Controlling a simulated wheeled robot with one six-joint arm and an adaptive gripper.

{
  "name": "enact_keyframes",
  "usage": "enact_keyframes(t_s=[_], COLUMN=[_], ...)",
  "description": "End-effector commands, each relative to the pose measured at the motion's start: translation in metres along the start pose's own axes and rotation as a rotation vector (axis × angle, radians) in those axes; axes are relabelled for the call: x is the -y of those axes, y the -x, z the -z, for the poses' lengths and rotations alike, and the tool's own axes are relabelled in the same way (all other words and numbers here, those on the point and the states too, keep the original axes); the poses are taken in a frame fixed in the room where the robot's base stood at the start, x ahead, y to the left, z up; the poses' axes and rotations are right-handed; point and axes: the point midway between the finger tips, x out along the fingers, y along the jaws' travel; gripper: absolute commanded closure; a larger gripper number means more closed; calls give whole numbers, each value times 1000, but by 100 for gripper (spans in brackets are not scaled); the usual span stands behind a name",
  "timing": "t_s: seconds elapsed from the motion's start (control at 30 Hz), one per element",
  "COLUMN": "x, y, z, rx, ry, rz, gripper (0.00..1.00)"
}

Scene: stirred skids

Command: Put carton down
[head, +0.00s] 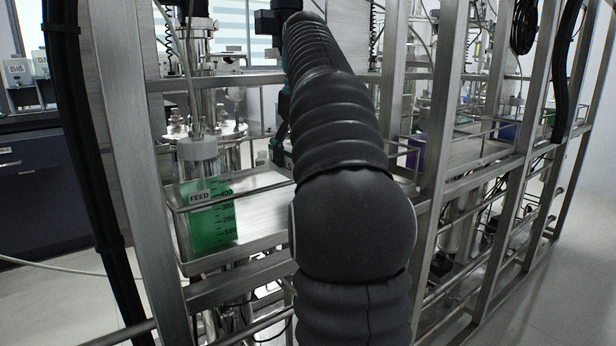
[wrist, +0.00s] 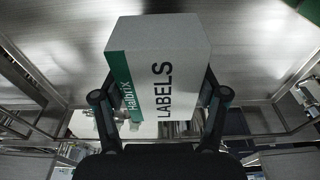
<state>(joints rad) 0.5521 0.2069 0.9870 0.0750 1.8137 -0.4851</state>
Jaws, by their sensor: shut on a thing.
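The carton (wrist: 185,75) is a white box with a green side strip and the word LABELS, in the middle of the wrist view. My gripper (wrist: 163,98) is shut on it, with one finger on each side. A brushed steel surface (wrist: 60,50) fills the upper part of the wrist view beyond the carton. I cannot tell whether the carton touches it. In the head view my black ribbed arm covers the middle and hides the carton and most of my gripper.
A steel shelf (head: 258,212) with a guard rail lies left of my arm. A green-filled FEED bottle (head: 208,222) stands at its left end. Steel frame posts (head: 130,150) and a black hose (head: 85,170) rise at the left. Open floor (head: 570,290) lies at the right.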

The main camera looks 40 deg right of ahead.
Motion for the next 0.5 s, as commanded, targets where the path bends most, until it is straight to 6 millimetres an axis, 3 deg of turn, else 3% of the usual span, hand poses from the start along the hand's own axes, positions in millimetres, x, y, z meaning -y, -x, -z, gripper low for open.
enact_keyframes(t_s=[0.1, 0.37, 0.5], x=[-11, -16, -18], y=[-6, -18, -40], z=[-2, -6, -10], rx=[1, 2, 0], ry=[-2, -4, -10], rz=[1, 0, -1], gripper=[68, 68, 68])
